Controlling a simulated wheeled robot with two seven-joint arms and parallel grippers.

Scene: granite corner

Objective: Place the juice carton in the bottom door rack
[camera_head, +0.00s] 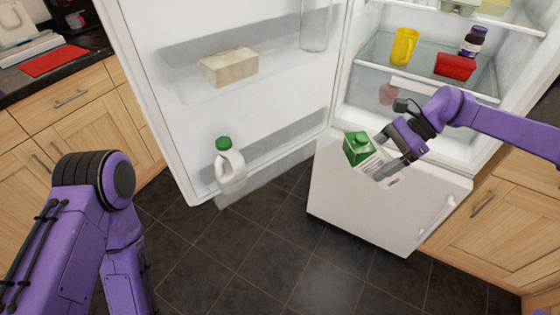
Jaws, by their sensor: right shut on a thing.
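A green and white juice carton (358,149) with a dark green cap is held tilted in front of the fridge, above the white freezer drawer. My right gripper (384,166) is shut on the carton from its right side. The bottom door rack (270,152) is on the open fridge door at left, and a white milk jug (231,168) with a green cap stands at its left end. The rack's right part looks empty. My left arm comes in at the lower left, but its gripper is not in view.
The open door (180,100) has an upper rack with a beige block (229,67) and a glass container (316,25). Fridge shelves hold a yellow cup (403,47), a red container (455,66) and a dark jar (473,41). The freezer drawer front (350,208) juts out below.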

